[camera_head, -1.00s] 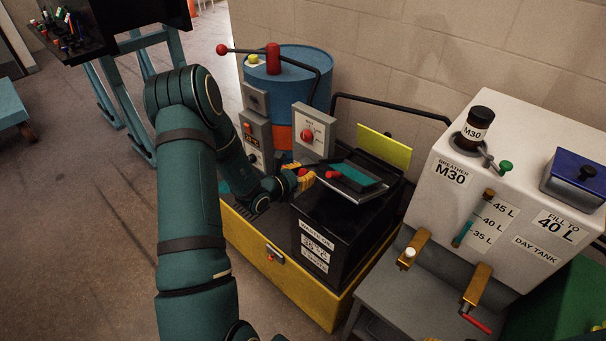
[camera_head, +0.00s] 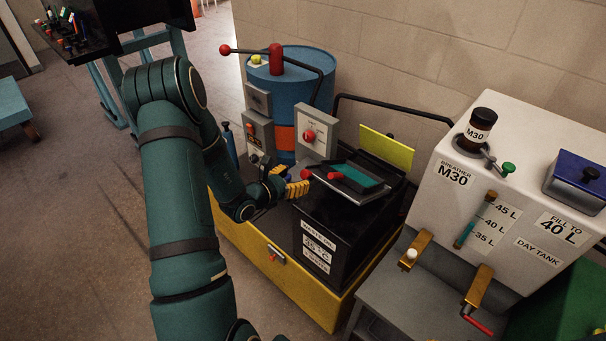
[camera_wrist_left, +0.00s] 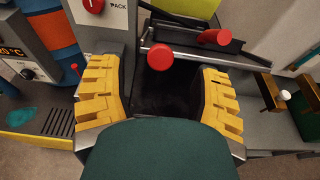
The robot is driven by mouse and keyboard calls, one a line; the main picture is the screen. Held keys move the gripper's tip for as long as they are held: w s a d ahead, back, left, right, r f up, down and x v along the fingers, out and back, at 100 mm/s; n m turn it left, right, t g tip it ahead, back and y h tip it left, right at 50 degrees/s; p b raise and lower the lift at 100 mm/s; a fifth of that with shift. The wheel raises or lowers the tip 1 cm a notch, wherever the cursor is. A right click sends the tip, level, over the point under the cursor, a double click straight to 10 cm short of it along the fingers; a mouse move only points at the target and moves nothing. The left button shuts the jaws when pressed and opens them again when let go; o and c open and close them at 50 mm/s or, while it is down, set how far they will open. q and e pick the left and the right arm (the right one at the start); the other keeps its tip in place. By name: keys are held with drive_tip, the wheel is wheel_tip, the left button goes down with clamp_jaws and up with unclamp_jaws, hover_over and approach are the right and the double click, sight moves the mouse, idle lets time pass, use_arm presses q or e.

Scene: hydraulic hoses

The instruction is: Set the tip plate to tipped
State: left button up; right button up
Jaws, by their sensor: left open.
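The tip plate, as I take it, is the grey-framed plate with a teal face (camera_head: 358,180) on top of a black box (camera_head: 325,228). It looks slightly slanted; I cannot tell its exact setting. Red knobs stand at its near left side, one (camera_head: 334,176) clear in the head view. In the left wrist view one red knob (camera_wrist_left: 160,57) is ahead between the fingers and another (camera_wrist_left: 214,37) lies farther right. My left gripper (camera_head: 286,182) is open and empty, left of the plate and apart from it. My right gripper is not in view.
A blue drum (camera_head: 303,95) with a red-tipped lever and a grey panel with a red knob (camera_head: 315,130) stand behind. A yellow plate (camera_head: 386,150) rises behind the box. The white day tank (camera_head: 500,190) is at right. Open floor lies at left.

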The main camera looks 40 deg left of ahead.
use_arm(q)
drive_tip(key=v, duration=0.6)
drive_tip(key=shift+s+r, duration=0.2)
drive_tip(key=shift+s, duration=0.15)
drive_tip(key=s+d+f+m+g+h, duration=0.2)
drive_tip(key=d+f+m+g+h, duration=0.2)
drive_tip(key=d, duration=0.5)
drive_tip(key=s+d+f+m+g+h, duration=0.2)
drive_tip(key=d+f+m+g+h, duration=0.25)
drive_tip(key=d, duration=0.45)
drive_tip(key=s+d+f+m+g+y+b, duration=0.2)
drive_tip(key=s+d+f+m+g+y, duration=0.5)
drive_tip(key=m, duration=1)
drive_tip(key=w+d+f+m+t+h, duration=0.1)
drive_tip(key=w+d+f+m+t, duration=0.1)
drive_tip(key=d+m, duration=0.5)
drive_tip(key=shift+w+d+f+m, duration=0.3)
drive_tip(key=shift+w+m, duration=0.15)
drive_tip(key=shift+w, duration=0.1)
